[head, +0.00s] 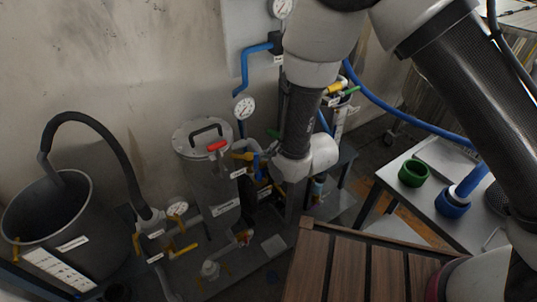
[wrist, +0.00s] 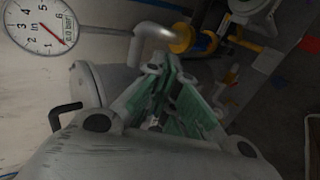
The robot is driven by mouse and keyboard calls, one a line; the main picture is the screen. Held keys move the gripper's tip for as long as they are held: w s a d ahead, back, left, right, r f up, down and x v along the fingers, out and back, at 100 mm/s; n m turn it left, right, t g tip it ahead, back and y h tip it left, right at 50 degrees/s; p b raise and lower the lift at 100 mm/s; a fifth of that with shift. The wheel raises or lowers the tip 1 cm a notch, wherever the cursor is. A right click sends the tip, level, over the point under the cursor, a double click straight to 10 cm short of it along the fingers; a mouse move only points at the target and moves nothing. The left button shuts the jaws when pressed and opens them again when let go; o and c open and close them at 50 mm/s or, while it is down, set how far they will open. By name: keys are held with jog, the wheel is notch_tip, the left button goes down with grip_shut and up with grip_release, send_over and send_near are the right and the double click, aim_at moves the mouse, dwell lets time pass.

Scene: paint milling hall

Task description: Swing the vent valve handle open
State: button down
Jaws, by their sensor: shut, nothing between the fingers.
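A steel vessel (head: 210,172) with a black lid handle stands left of my arm in the head view. A red handle (head: 217,146) is at its upper right edge, and a yellow handle (head: 241,156) is just below by a pipe. I cannot read which label names the vent valve. My gripper (wrist: 168,66) is shut and empty in the wrist view, with its green-padded fingers together at the tips. A pale pipe elbow (wrist: 152,35) and a yellow fitting (wrist: 182,38) lie just beyond the tips; contact cannot be told. The head view mostly hides the fingers behind my wrist.
A dark bucket (head: 18,222) with a black hose stands at far left. Low pipes with yellow handles (head: 184,250) run in front of the vessel. A slatted wooden top (head: 340,270) is at front, and a side table (head: 424,205) holds green and blue rings at right.

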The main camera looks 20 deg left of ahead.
jog(key=s+d, duration=0.5)
jog(key=d, duration=0.1)
jog(key=shift+s+d, duration=0.4)
dwell(0.5)
